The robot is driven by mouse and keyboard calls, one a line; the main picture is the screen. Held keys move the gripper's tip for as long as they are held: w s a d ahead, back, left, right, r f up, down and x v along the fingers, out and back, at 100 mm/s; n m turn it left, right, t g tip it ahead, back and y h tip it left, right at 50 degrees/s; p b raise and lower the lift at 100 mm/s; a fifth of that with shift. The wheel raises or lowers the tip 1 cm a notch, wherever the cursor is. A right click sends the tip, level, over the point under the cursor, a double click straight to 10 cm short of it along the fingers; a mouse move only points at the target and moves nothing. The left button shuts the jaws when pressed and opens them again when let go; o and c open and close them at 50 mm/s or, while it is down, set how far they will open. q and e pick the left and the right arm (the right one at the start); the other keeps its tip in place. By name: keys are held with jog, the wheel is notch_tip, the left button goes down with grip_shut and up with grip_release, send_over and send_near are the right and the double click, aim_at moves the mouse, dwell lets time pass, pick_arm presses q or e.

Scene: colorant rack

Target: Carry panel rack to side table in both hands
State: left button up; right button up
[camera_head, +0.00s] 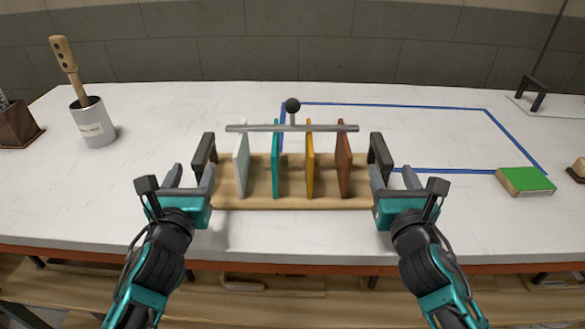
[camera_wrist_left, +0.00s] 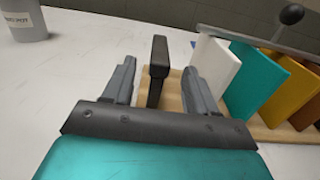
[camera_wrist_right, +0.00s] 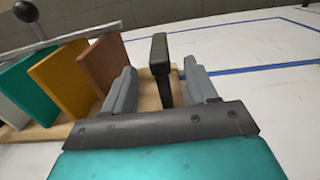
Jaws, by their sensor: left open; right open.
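The panel rack (camera_head: 262,203) is a wooden base with upright panels in white (camera_head: 241,164), teal (camera_head: 276,162), orange (camera_head: 310,165) and brown (camera_head: 344,166). A grey bar with a black knob (camera_head: 292,105) runs across its top. Black handles stand at its left end (camera_head: 203,152) and right end (camera_head: 381,154). My left gripper (camera_head: 190,176) is open, with its fingers on either side of the left handle (camera_wrist_left: 158,68). My right gripper (camera_head: 393,178) is open, with its fingers on either side of the right handle (camera_wrist_right: 161,65). Contact cannot be told.
The rack stands on a white worktop (camera_head: 150,190). A blue tape outline (camera_head: 400,106) lies behind and to the right. A green-topped block (camera_head: 525,181) is at right. A grey pot (camera_head: 93,124) with a wooden tool (camera_head: 65,58) and a brown holder (camera_head: 18,125) are at left.

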aim_at(202, 147)
pick_arm(q)
jog(key=w, duration=0.8)
jog(key=shift+w, duration=0.2)
pick_arm(e)
jog(key=w, duration=0.8)
jog(key=shift+w, duration=0.2)
pick_arm(q)
grip_shut()
pick_arm(e)
grip_shut()
